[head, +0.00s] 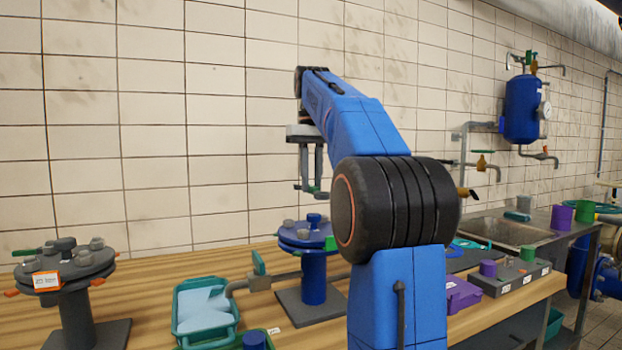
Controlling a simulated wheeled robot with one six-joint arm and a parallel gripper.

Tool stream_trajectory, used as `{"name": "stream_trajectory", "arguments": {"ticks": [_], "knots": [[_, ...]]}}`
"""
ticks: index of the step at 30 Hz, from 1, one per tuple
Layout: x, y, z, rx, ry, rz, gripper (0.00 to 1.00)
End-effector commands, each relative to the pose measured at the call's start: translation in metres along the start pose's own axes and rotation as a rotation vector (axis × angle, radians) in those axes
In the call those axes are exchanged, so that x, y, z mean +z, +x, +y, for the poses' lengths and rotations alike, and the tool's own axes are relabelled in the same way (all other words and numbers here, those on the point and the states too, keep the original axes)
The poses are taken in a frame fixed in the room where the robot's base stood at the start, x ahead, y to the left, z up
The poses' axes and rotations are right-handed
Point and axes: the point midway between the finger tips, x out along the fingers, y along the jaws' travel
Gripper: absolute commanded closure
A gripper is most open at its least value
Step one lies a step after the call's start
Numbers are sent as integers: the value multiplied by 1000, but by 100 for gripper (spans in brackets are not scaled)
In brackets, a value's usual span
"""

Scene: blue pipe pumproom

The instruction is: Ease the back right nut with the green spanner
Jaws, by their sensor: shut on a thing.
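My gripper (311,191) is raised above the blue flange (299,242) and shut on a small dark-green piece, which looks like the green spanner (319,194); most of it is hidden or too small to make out. The blue flange stands on a blue post and has several nuts and studs on top. A blue cap (314,219) is at its back right, and a green block (330,243) shows at its right edge. The spanner is apart from the flange. My arm hides part of the area to the right.
A grey flange (62,273) with several nuts and a green handle stands at the left. A purple box (462,295) and a sink (510,232) are right.

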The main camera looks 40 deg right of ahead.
Motion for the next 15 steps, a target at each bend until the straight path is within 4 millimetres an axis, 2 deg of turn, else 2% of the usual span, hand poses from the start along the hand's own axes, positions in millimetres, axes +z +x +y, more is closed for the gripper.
{"name": "stream_trajectory", "arguments": {"ticks": [15], "knots": [[1,25,0,0,-1,-1,100]]}}
